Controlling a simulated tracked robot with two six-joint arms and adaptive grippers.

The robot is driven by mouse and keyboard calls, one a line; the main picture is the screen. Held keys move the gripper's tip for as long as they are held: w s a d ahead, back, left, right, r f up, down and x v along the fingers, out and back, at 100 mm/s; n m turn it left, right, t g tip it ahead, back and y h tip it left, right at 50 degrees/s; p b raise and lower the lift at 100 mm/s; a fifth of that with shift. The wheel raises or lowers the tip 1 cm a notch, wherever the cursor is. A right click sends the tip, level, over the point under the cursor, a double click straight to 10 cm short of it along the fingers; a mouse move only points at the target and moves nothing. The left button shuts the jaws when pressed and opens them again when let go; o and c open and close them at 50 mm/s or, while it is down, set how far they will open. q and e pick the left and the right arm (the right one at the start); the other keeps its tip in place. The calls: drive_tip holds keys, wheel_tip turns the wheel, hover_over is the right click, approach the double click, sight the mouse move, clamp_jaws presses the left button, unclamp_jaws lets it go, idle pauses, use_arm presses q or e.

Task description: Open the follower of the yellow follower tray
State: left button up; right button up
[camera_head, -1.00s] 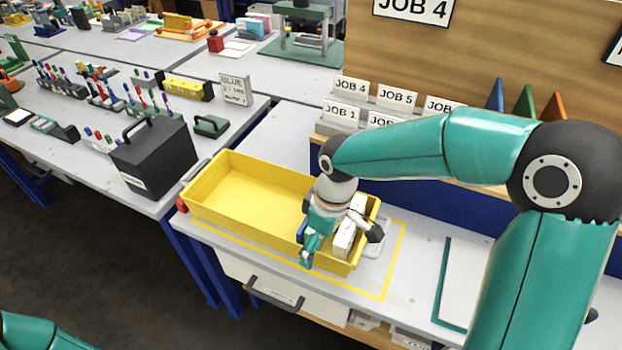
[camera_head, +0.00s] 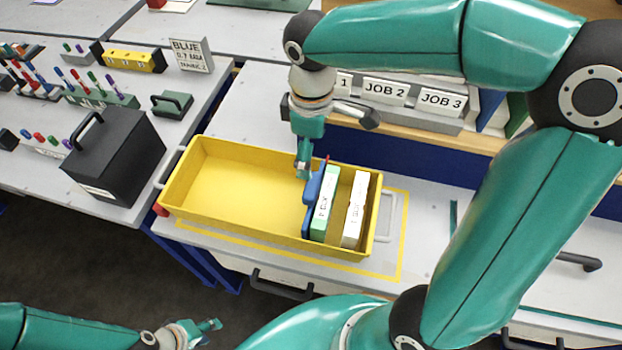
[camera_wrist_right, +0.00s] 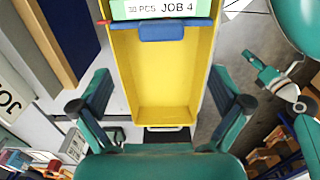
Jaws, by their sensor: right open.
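The yellow follower tray (camera_head: 235,221) lies on the bench. Its follower (camera_head: 312,200) is a blue plate with a blue tab and a red rod. It stands across the tray right beside a green-labelled pack (camera_head: 325,205); a white pack (camera_head: 354,210) stands further right. In the right wrist view the blue tab (camera_wrist_right: 162,30) is below the pack labelled JOB 4 (camera_wrist_right: 160,9). My right gripper (camera_head: 303,170) is open above the follower, its jaws apart and empty in the wrist view (camera_wrist_right: 160,105). My left gripper (camera_head: 205,332) is open and empty at the bottom left, away from the tray.
A black box with a handle (camera_head: 112,160) stands on the bench to the left. Job label cards (camera_head: 385,92) stand behind the tray. The tray's left part is empty, inside a yellow outline (camera_head: 402,235) on the bench. A drawer handle (camera_head: 282,285) sticks out in front.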

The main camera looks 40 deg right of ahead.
sight(312, 184)
wheel_tip(312, 184, down, 12)
drive_tip(key=shift+s+f, duration=0.1)
idle(0.4)
